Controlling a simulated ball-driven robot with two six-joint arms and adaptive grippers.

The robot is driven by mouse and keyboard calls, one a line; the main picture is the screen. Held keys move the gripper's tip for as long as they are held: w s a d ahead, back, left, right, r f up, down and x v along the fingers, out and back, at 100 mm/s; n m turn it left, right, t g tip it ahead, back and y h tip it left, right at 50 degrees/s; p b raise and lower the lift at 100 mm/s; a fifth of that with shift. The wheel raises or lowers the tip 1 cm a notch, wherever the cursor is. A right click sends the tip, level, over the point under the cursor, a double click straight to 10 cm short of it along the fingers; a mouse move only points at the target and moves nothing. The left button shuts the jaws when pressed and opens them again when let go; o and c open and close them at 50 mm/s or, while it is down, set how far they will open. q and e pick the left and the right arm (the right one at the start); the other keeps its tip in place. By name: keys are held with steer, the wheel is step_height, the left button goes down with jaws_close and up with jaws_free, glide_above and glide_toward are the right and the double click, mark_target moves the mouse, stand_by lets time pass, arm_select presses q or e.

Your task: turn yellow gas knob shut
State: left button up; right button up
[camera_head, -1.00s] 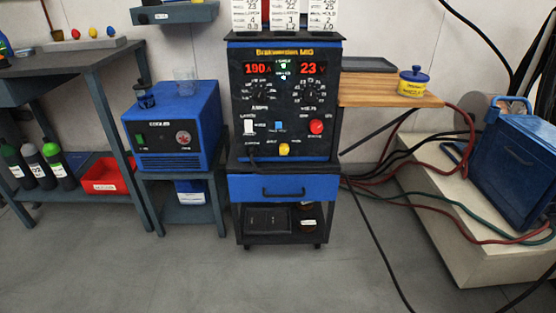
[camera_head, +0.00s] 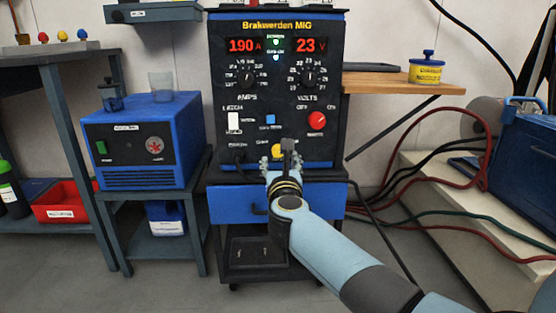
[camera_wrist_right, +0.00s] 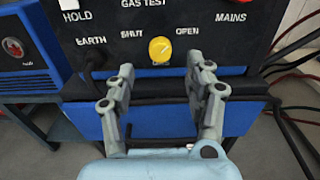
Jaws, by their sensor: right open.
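The yellow gas knob (camera_wrist_right: 160,49) is on the lower front of the black welder panel, between the labels SHUT on its left and OPEN on its right. A pale mark shows on its face, but I cannot tell its exact direction. In the head view the knob (camera_head: 277,150) is partly hidden behind my right gripper (camera_head: 285,160). In the wrist view my right gripper (camera_wrist_right: 162,78) is open and empty. Its two fingers stand apart below the knob in the picture, one toward each side, with no visible contact. My left gripper is out of view.
The welder (camera_head: 230,80) stands on a cart with a blue drawer (camera_head: 232,204). A red knob (camera_head: 317,121) and white switch (camera_head: 234,121) sit above the yellow knob. A blue machine (camera_head: 140,142) stands left; a wooden shelf (camera_head: 385,82) and hoses (camera_head: 440,190) are right.

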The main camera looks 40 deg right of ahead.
mark_target(278, 152)
steer(key=b+x, duration=0.1)
steer(key=x, duration=0.3)
steer(key=shift+w+d+f, duration=0.2)
steer(key=shift+w, duration=0.15)
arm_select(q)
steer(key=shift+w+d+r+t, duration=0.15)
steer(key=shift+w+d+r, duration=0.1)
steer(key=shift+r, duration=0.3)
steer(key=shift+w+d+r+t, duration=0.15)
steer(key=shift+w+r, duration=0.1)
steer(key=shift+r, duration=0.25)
arm_select(e)
steer(key=shift+x, duration=0.75)
steer(key=shift+r, duration=0.1)
jaws_close()
